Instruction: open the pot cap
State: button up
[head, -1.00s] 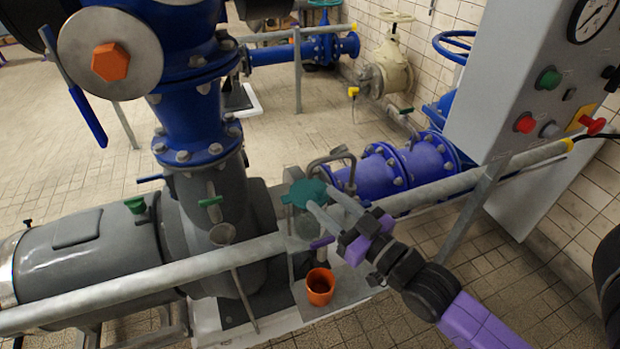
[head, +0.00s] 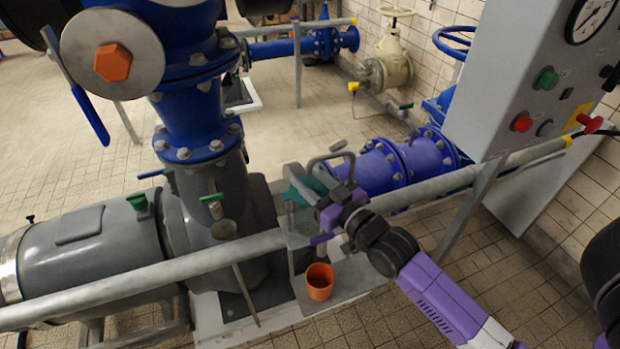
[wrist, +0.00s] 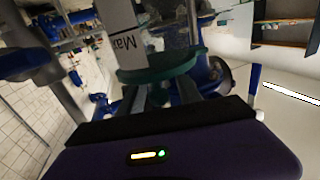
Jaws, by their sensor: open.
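The pot cap (head: 318,186) is a teal disc beside the grey pump, behind the grey rail. My gripper (head: 306,188) is at it and partly hides it in the head view. In the wrist view the cap (wrist: 158,68) lies straight ahead, with the clear pot (wrist: 178,32) and a white "Max" label on its far side. My open gripper (wrist: 165,92) has its two fingers spread and pointing at the cap's near face. The fingertips are close to the cap or at it; contact cannot be told.
The grey rail (head: 220,250) runs across in front, close under my gripper. A bent metal handle (head: 332,158) stands just behind the cap. An orange cup (head: 320,282) is on the base below. A grey control box (head: 515,100) and blue flanged pipe (head: 405,165) are to the right.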

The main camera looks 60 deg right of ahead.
grip_shut()
dwell(1.4)
